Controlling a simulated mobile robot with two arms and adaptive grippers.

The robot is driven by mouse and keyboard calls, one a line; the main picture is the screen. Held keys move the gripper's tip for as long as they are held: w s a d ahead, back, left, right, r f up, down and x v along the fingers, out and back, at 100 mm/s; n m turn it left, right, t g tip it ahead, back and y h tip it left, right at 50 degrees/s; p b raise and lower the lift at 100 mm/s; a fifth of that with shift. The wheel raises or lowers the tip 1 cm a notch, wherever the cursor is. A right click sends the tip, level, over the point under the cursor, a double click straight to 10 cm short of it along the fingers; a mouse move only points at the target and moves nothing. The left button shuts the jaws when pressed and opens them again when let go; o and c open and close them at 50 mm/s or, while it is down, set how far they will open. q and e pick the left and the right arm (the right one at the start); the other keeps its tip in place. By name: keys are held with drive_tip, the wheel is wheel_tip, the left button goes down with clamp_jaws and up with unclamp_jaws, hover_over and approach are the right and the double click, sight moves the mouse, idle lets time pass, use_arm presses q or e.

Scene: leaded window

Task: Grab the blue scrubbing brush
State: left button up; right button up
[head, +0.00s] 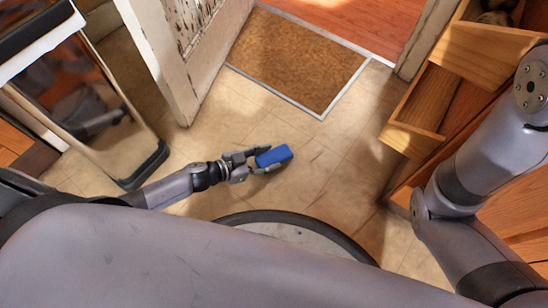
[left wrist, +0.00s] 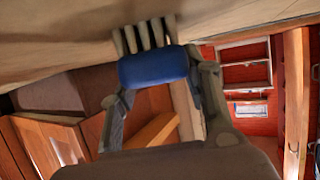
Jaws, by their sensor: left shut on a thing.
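The blue scrubbing brush (head: 273,156) is a small blue block in the middle of the head view, above the tiled floor. My left gripper (head: 262,160) is shut on it, with the fingers on either side of the block. In the left wrist view the brush (left wrist: 153,67) lies across between the two fingertips (left wrist: 155,75), and pale bristle-like strips show behind it. My right gripper is out of view; only my right arm shows at the right of the head view.
A worn white door (head: 180,50) stands open beside a brown doormat (head: 295,60) at the doorway. Open wooden drawers (head: 425,105) jut out at the right. A glass-fronted appliance door (head: 85,110) hangs open at the left. The tiled floor (head: 335,150) around the brush is clear.

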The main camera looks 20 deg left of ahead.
use_arm(q)
drive_tip(key=c, duration=0.3)
drive_tip(key=shift+r, duration=0.1)
